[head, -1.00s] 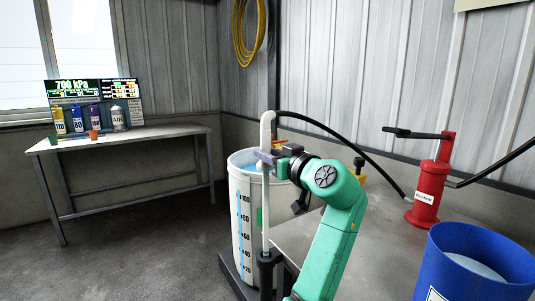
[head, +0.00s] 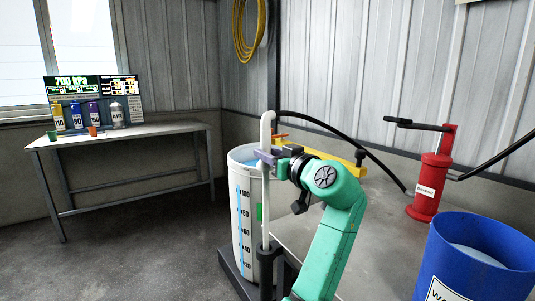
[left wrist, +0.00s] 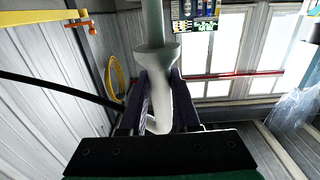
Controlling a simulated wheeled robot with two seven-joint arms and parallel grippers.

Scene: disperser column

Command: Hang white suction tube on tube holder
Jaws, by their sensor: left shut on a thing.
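The white suction tube (head: 266,212) stands nearly upright in front of the white graduated bucket. Its bent top (head: 268,120) joins a black hose. My left gripper (head: 267,157) is shut on the tube below the bend. In the left wrist view, the tube (left wrist: 158,95) passes between my purple fingers (left wrist: 160,108). The tube's lower end meets a black upright sleeve (head: 266,262) beside the bucket, seemingly the tube holder; whether it is seated inside is unclear. My right gripper is not in view.
The white bucket (head: 241,205) holds bluish liquid. A yellow bar (head: 347,163) with an orange handle (head: 280,136) lies behind my arm. A red pump (head: 429,190) and blue drum (head: 467,262) stand right. A table (head: 135,137) with bottles stands left.

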